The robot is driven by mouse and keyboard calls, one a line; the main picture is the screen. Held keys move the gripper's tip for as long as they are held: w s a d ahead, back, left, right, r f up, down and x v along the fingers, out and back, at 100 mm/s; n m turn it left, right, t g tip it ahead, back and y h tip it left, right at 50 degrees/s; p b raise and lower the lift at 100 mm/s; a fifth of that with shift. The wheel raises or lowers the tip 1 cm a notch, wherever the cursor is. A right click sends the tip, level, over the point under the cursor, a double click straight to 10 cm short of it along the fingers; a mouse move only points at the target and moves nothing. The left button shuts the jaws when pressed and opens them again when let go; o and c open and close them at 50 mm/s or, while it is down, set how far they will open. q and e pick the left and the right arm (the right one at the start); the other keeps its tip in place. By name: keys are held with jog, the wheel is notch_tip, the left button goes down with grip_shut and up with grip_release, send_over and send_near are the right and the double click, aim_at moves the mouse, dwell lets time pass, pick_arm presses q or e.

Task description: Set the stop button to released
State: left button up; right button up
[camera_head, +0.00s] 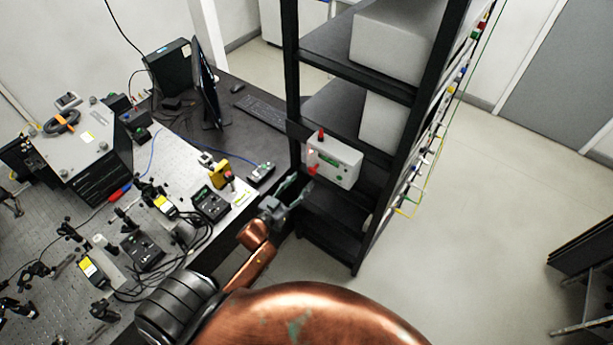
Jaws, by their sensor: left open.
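Contact cannot be made out. My right gripper is not in view.
The black rack (400,92) has upright posts and shelves close around the box. Colored cables (437,135) hang on its right side. The optical bench (60,230) at left is crowded with instruments. A monitor (208,85) stands behind.

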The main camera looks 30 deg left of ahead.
pick_arm(q)
jog(key=s, duration=0.6)
jog(key=shift+s+a, duration=0.25)
jog(key=s+f+g+y+b, duration=0.1)
jog(key=s+f+g+b, duration=0.25)
jog(key=f, duration=1.05)
jog(key=s+f+g+b, duration=0.2)
jog(key=s+f, duration=0.2)
jog(key=f, duration=1)
jog(key=s+f+g+y+b, duration=0.1)
jog(key=s+f+g+b, duration=0.2)
jog(key=f, duration=1.2)
jog(key=s+d+f+g+b, duration=0.2)
jog(key=s+f+g+b, duration=0.1)
jog(key=s+f, duration=1.1)
jog(key=s+d+f+g+b, duration=0.3)
jog(key=s+f+g, duration=0.2)
jog(key=s+f, duration=0.9)
jog(key=s, duration=0.5)
jog(key=shift+s+m+h, duration=0.3)
jog(key=shift+s, duration=0.05)
jog(key=shift+g, duration=0.25)
jog(key=shift+c, duration=0.2)
